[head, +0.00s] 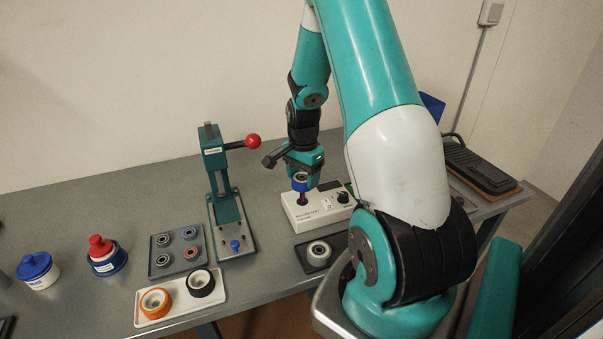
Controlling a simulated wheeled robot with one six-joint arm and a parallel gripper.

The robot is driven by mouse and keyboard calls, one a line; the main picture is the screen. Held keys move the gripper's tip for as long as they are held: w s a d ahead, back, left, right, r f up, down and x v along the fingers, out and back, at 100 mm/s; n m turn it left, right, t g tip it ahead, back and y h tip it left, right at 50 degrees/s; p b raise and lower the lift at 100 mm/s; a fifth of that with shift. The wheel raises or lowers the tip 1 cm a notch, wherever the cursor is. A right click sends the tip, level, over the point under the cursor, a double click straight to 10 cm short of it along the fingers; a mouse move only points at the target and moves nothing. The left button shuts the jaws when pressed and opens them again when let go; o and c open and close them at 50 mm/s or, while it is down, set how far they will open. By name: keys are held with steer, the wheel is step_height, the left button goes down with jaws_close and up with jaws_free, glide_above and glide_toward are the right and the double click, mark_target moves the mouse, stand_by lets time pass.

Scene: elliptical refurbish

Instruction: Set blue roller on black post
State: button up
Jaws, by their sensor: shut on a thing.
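The blue roller (300,186) is at the tip of my gripper (301,174), over the left part of the white roller test station (313,215). My gripper points down and is shut on the roller, though its fingers are small and partly hidden. A short piece of the black post (302,199) shows right below the roller, standing on the station. I cannot tell whether the roller is around the post or just above it.
A green press (221,185) with a red-knobbed lever (253,141) stands close left. A bearing tray (155,266), a white tray (182,309) with orange and black rollers, and a dark tray (314,267) with a pale roller lie in front. Two bottles stand far left.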

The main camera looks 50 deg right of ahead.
mark_target(303, 191)
steer(key=shift+f+b, duration=1.4)
steer(key=shift+f, duration=0.7)
steer(key=shift+f, duration=0.55)
steer(key=o, duration=0.7)
steer(key=shift+a, duration=0.1)
step_height(303, 191, up, 11)
steer(key=p, duration=0.8)
steer(key=shift+s, duration=0.1)
stand_by(0.3)
